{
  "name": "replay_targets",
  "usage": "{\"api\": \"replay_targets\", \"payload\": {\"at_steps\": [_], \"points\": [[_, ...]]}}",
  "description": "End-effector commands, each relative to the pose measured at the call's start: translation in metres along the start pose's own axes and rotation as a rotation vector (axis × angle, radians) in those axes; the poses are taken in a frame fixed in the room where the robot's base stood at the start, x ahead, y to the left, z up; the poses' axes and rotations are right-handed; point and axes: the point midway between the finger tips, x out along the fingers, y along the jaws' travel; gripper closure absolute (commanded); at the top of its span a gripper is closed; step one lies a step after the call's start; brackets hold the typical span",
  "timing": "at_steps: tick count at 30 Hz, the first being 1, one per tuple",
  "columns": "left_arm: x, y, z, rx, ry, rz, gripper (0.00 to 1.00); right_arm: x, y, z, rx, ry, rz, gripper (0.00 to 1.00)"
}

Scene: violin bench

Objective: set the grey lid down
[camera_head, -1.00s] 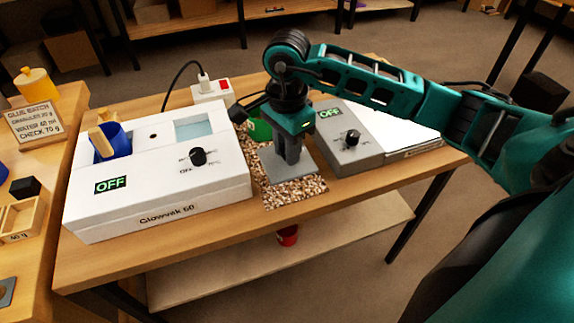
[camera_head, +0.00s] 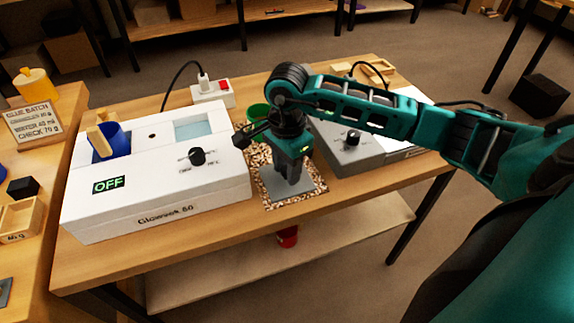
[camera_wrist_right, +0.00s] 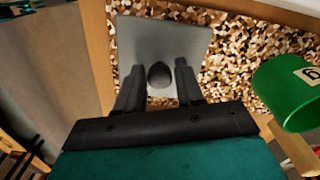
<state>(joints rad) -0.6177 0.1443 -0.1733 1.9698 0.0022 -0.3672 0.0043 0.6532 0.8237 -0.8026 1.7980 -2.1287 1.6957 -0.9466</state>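The grey lid (camera_head: 272,184) is a flat square plate lying level on the speckled cork mat (camera_head: 316,190), near its front edge in the head view. Whether its underside fully touches the mat is hard to tell. My right gripper (camera_head: 287,182) points down over the lid. In the right wrist view the lid (camera_wrist_right: 138,35) shows with its round dark knob (camera_wrist_right: 160,75) between the two fingers of my right gripper (camera_wrist_right: 158,75). The fingers stand apart, with narrow gaps beside the knob. My left gripper is out of view.
A white glue warmer (camera_head: 160,190) marked OFF stands left of the mat, with a blue pot (camera_head: 108,142) in it. A grey box with a dial (camera_head: 350,155) stands right. A green cup (camera_wrist_right: 285,95) stands behind the lid. A power strip (camera_head: 213,94) lies at the back.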

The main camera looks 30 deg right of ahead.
Motion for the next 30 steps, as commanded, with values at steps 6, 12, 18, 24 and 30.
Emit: {"api": "replay_targets", "payload": {"at_steps": [6, 12, 18, 24, 30], "points": [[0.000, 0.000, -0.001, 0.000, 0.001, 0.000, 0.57, 0.000, 0.000, 0.000, 0.000, 0.000, 0.000, 0.49], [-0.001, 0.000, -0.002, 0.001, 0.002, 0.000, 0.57, -0.002, 0.000, 0.000, 0.000, 0.000, 0.000, 0.49], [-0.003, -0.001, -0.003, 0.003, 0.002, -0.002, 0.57, -0.027, -0.001, 0.000, 0.000, 0.000, -0.005, 0.49], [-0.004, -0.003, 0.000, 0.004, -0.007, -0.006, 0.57, -0.072, -0.001, 0.000, 0.000, 0.001, -0.006, 0.49], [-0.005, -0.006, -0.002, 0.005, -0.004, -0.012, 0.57, -0.107, -0.001, 0.000, 0.001, 0.000, -0.003, 0.49]]}}
